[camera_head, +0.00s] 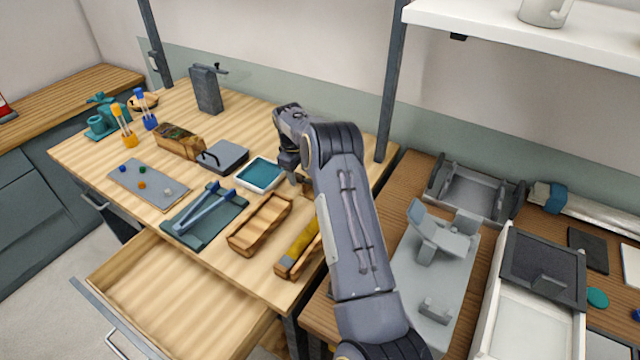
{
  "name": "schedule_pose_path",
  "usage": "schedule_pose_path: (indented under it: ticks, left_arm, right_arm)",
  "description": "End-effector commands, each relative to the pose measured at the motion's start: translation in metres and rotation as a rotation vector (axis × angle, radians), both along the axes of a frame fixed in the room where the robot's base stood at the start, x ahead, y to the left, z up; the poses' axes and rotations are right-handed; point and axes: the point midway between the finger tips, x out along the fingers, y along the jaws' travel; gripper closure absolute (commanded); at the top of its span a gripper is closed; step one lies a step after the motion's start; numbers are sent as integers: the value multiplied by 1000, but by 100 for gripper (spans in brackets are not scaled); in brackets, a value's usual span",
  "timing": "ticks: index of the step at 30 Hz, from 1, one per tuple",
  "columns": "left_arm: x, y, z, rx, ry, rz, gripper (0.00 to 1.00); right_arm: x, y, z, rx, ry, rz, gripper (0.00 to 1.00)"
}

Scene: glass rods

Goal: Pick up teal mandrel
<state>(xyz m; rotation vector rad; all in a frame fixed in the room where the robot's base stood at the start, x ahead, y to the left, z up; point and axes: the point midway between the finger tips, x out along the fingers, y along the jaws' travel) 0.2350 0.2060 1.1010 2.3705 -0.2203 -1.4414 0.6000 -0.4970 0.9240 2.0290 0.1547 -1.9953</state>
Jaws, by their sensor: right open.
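No rod that I can name for certain as the teal mandrel shows. A teal piece with an upright part and a round base (103,115) stands at the far left of the wooden bench. My right gripper (293,175) is open and points down over the bench, beside a white-rimmed tray with a teal surface (260,174). Its fingers are small and partly hidden by my right arm. I see nothing held. My arm covers part of the bench's right side. My left gripper is not in view.
An open drawer (180,297) juts out in front.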

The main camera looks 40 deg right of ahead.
Motion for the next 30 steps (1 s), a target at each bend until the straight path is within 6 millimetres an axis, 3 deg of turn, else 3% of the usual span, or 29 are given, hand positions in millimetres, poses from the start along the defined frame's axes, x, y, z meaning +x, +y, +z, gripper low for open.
schedule_pose_path:
  ticks: [4, 11, 22, 30]
  left_arm:
    - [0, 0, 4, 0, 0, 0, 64]
    - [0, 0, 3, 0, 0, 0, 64]
    - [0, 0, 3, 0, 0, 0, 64]
    - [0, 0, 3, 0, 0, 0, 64]
  right_arm:
    - [0, -2, -12, 0, 0, -1, 50]
    - [0, -2, -14, 0, -2, -1, 50]
    - [0, -2, -13, -1, -1, -1, 98]
    - [1, -2, -12, -1, -3, -1, 99]
